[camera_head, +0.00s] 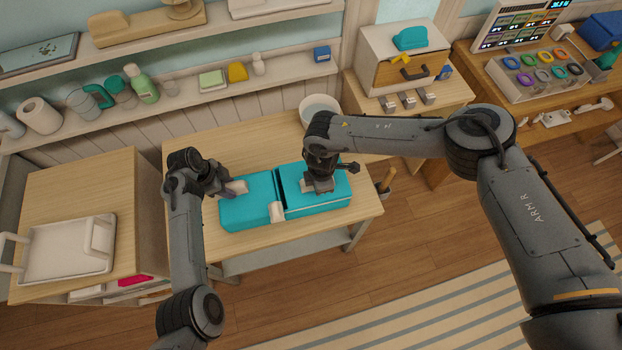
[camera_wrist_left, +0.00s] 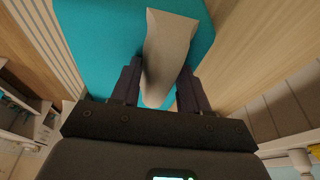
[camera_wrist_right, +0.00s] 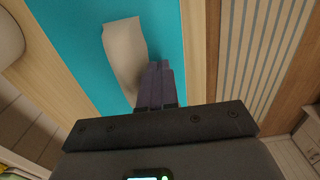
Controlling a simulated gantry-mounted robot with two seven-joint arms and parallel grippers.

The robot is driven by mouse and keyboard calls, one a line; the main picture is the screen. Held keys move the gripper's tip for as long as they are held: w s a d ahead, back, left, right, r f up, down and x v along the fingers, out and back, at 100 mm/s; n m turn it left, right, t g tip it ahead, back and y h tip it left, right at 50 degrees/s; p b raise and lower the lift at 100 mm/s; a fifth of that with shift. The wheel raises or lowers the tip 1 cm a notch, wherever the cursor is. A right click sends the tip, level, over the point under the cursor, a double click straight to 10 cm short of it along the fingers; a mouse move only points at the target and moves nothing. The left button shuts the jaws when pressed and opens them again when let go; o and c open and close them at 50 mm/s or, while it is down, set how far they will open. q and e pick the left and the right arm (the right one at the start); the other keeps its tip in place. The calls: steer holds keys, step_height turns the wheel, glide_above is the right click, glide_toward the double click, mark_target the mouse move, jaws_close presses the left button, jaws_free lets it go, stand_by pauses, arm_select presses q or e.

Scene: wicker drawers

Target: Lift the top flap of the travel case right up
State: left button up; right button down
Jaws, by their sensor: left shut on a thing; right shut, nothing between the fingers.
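The teal travel case lies on the wooden table, showing a left part (camera_head: 250,212) and a right part (camera_head: 325,200) with a dark gap between them. I cannot tell which part is the top flap. A pale tab (camera_head: 276,212) sits at the gap's front end. My left gripper (camera_head: 229,191) is shut on a pale strap (camera_wrist_left: 168,45) at the case's left part. My right gripper (camera_head: 318,184) is over the right part. In the right wrist view its fingers (camera_wrist_right: 157,84) are together and empty, beside another pale strap (camera_wrist_right: 124,52) on the teal surface.
A white bowl (camera_head: 320,109) stands at the table's (camera_head: 190,140) back right. A wooden-topped cabinet with a white tray (camera_head: 68,250) is at left, and a drawer unit (camera_head: 405,60) is behind at right. A shelf (camera_head: 200,95) with bottles runs along the back wall.

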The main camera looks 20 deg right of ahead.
steer(key=shift+w+f, duration=0.1)
steer(key=shift+w, duration=0.5)
stand_by(0.8)
steer(key=shift+w+r, duration=0.1)
steer(key=shift+r, duration=0.15)
steer(key=shift+w+r, duration=0.3)
steer(key=shift+r, duration=0.4)
steer(key=shift+d+r, duration=0.1)
steer(key=shift+w+r, duration=0.4)
steer(key=shift+r, duration=0.3)
steer(key=shift+w, duration=0.1)
